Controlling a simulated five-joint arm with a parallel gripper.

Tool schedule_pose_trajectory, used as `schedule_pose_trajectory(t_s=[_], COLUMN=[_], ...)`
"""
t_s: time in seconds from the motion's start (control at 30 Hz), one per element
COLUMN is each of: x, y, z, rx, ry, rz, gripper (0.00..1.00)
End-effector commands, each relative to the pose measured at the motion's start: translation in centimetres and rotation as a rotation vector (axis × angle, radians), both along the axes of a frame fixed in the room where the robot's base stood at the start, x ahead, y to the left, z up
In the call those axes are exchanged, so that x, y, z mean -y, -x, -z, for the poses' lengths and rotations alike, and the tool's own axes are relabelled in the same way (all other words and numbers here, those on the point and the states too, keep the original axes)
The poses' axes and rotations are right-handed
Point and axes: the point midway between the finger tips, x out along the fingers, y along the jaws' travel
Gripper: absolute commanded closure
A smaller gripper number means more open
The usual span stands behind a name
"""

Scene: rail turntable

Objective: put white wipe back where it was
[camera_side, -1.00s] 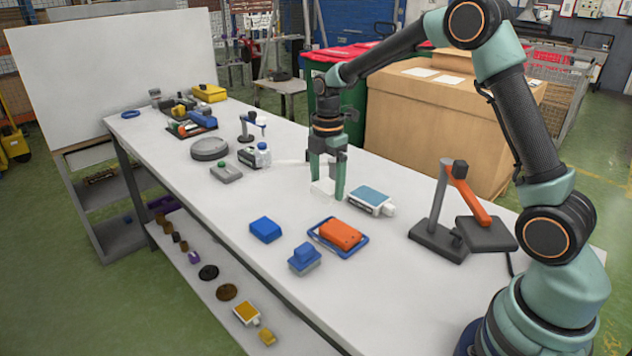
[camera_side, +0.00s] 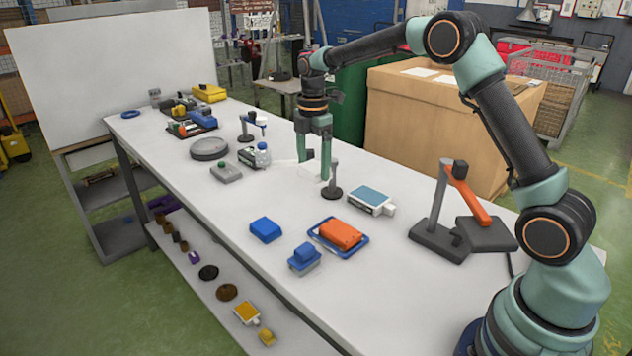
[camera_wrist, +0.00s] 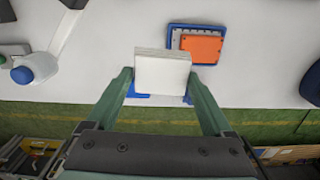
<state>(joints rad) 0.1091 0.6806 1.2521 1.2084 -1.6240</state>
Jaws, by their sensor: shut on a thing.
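The white wipe (camera_wrist: 162,73) is a pale folded block between my fingers in the wrist view. In the side view it is a small pale patch (camera_side: 309,170) at my fingertips, partly hidden by them. My gripper (camera_side: 314,169) points down over the middle of the table, shut on the wipe. It also shows in the wrist view (camera_wrist: 160,82), with a finger against each side of the wipe. I cannot tell how far the wipe is above the tabletop.
A small grey post (camera_side: 333,182) stands right beside my gripper. A pale strip (camera_side: 286,162) lies to its left. A blue-topped white box (camera_side: 371,200), an orange block (camera_side: 340,233) on a blue tray and a blue block (camera_side: 265,229) are nearer. Table between them is bare.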

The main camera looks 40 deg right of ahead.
Motion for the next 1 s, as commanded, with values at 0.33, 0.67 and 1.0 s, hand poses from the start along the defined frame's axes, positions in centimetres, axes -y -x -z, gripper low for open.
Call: schedule_pose_trajectory(t_s=[0.33,0.67,1.0], x=[0.0,-0.2,-0.2], y=[-4.5,-5.8,-5.8], z=[-3.6,-5.9,-3.0], rx=[0.001,0.0,-0.005], ry=[0.0,0.0,0.0], rz=[-0.033,-0.053,-0.056], gripper=[0.58,0.58,0.58])
